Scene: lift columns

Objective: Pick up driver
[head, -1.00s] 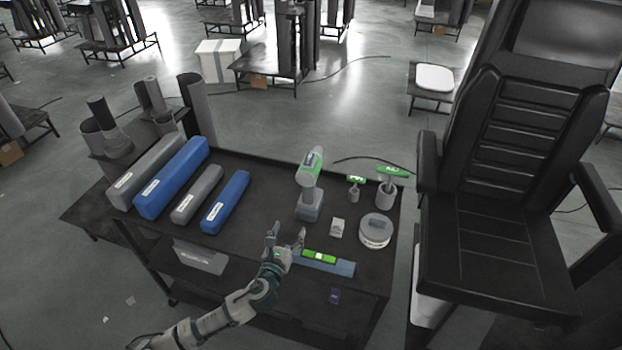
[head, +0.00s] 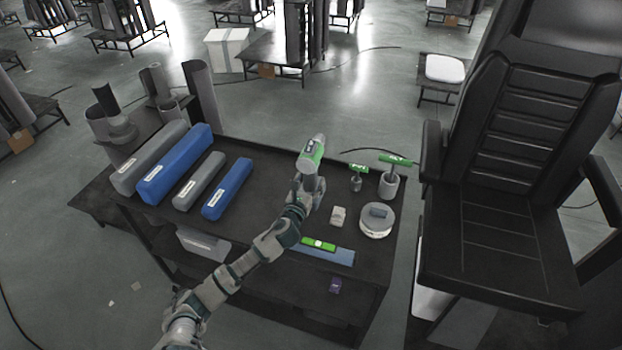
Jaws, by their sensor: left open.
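The driver (head: 312,154) is a grey and green power tool standing upright on the dark table, with its head up and its handle down. My left gripper (head: 308,188) is open at the driver's handle, just below the green head. Its fingers and wrist hide most of the handle and the base. I cannot tell whether the fingers touch the handle. My right gripper is not in view.
Blue and grey long boxes (head: 174,164) lie on the table's left part. To the right are two green-topped tools (head: 397,160), a round tin (head: 376,222) and a small box (head: 338,216). A blue level-like bar (head: 335,256) lies in front. A black chair (head: 520,200) stands at right.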

